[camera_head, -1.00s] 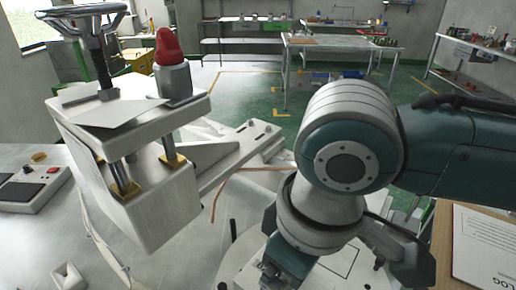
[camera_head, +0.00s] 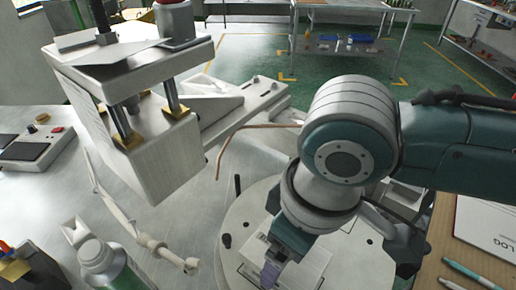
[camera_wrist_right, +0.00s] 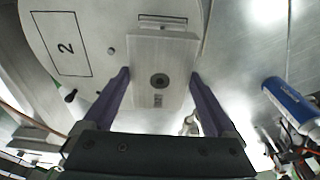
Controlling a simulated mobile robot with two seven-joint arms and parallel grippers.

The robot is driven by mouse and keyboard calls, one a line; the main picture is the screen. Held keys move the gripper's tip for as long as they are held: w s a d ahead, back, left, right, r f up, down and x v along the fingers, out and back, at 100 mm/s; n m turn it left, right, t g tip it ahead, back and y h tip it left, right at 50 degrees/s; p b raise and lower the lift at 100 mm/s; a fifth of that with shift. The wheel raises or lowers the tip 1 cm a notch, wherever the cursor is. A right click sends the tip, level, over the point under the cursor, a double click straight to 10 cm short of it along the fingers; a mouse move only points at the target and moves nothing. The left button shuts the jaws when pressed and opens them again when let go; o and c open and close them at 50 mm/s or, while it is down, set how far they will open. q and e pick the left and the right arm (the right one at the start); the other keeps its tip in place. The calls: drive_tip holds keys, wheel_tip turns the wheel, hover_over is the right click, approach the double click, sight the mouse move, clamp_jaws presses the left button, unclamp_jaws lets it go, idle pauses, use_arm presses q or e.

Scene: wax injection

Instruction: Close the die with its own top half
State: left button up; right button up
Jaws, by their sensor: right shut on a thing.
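My right gripper (camera_wrist_right: 160,98) has its purple fingers shut on the two sides of a pale metal block, which looks like the die's top half (camera_wrist_right: 165,60). The block has a dark round hole in its face and a small marking. It is over the round white plate (camera_wrist_right: 105,20), which has a framed "2". In the head view, my right gripper (camera_head: 270,272) points down over the front of this plate (camera_head: 232,222), partly hidden by my arm. A lower die half cannot be made out, nor whether the block rests on anything. My left gripper is not in view.
The wax press (camera_head: 150,150) stands left of the plate, with a hose in front of it. A white-and-green bottle (camera_head: 105,262) is at bottom left. A clipboard (camera_head: 485,235) and pens lie at right. A blue can (camera_wrist_right: 290,100) shows in the wrist view.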

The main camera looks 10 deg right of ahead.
drive_tip(key=shift+f+b, duration=0.45)
drive_tip(key=shift+f, duration=0.5)
drive_tip(key=shift+r+p, duration=0.1)
drive_tip(key=shift+p, duration=0.5)
idle(0.4)
idle(0.5)
drive_tip(key=shift+p, duration=0.3)
drive_tip(key=shift+f, duration=0.3)
drive_tip(key=shift+f+b, duration=0.75)
drive_tip(key=shift+f, duration=0.05)
drive_tip(key=o, duration=1.4)
